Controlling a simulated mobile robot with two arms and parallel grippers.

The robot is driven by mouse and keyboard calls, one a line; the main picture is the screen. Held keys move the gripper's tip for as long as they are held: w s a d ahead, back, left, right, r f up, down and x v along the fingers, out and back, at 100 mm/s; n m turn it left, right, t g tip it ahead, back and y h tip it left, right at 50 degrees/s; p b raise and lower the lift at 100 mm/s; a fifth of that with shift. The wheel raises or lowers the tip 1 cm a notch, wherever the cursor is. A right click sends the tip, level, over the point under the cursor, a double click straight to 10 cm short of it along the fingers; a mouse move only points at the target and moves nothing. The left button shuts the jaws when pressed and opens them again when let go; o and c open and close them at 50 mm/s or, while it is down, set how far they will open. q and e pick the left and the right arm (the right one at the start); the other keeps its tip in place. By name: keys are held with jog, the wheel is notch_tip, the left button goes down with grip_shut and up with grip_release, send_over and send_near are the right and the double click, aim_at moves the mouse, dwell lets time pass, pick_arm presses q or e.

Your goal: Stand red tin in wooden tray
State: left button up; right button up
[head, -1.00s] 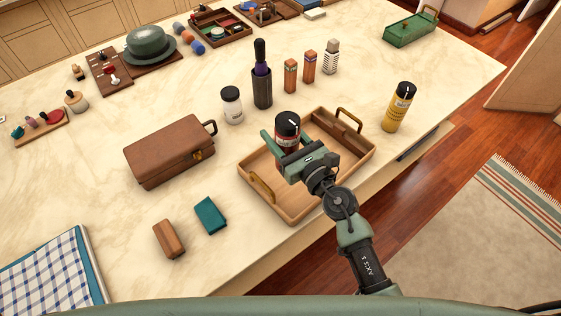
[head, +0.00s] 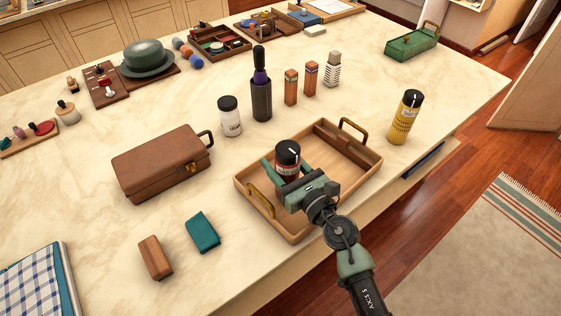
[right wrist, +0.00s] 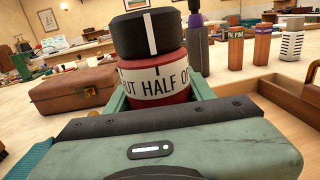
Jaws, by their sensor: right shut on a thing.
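The red tin (head: 287,158) has a black lid and a pale label band. It is upright inside the wooden tray (head: 294,235), towards its left part in the head view. In the right wrist view the red tin (right wrist: 157,82) fills the space between the fingers. My right gripper (head: 291,180) is shut on it, reaching in from the tray's near side. The tin's base is hidden by the gripper, so I cannot tell whether it touches the tray floor. The tray has two brass handles. My left gripper is not in view.
A yellow tin (head: 405,118) stands right of the tray. A brown case (head: 160,163), a white jar (head: 230,117) and a dark bottle holder (head: 261,98) stand left and behind. A teal block (head: 203,232) and a brown block (head: 155,258) lie at front left.

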aim_at(294, 178)
jog(key=o, duration=1.6)
jog(key=shift+f, duration=0.15)
jog(key=b+v, duration=0.1)
jog(key=v, duration=1)
jog(key=shift+s+d, duration=0.25)
jog(key=shift+s, duration=0.2)
